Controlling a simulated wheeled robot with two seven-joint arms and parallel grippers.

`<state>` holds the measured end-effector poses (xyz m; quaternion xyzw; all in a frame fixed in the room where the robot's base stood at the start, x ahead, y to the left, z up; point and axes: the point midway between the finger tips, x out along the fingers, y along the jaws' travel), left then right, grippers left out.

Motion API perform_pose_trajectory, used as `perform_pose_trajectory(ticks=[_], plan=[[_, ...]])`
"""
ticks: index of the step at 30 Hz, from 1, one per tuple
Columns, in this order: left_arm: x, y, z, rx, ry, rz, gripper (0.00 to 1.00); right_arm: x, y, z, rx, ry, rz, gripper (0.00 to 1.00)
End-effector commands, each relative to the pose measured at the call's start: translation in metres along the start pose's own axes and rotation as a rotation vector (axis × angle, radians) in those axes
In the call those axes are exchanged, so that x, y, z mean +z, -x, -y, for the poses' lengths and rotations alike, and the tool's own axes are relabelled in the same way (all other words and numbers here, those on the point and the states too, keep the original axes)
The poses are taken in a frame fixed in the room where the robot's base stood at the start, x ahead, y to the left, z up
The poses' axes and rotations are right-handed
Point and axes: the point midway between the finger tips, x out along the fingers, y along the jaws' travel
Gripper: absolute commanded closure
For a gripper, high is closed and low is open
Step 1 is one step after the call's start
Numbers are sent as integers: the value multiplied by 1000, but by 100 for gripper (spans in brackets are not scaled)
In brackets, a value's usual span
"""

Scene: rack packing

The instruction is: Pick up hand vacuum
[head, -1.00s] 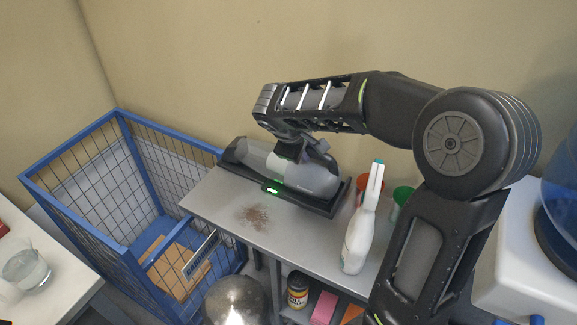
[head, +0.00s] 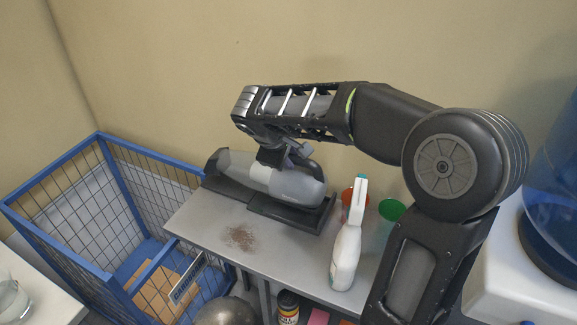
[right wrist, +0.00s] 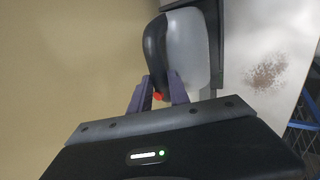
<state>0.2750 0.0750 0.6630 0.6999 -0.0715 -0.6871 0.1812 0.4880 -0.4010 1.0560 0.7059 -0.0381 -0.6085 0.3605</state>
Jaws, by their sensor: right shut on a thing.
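The hand vacuum (head: 288,183) is grey and translucent with a dark end. The fingertips are partly hidden in the head view. My left gripper is not in view.
A white spray bottle (head: 346,243) stands on the table right of the dock, near red and green cups (head: 391,210). Brown crumbs (head: 240,237) lie on the table. A blue wire cage (head: 104,262) stands left. A blue water jug (head: 555,190) is at far right.

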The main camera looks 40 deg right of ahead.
Motion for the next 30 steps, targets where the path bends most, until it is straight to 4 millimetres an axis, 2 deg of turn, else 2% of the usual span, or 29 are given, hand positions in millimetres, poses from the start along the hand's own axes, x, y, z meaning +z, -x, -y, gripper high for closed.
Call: perform_pose_trajectory(ticks=[6,12,30], plan=[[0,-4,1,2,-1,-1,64,-2,35,-24,6,-4,-8,100],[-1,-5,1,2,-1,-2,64,-1,54,-37,4,-3,-6,100],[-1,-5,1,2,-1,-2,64,-1,58,-39,3,-2,-4,100]])
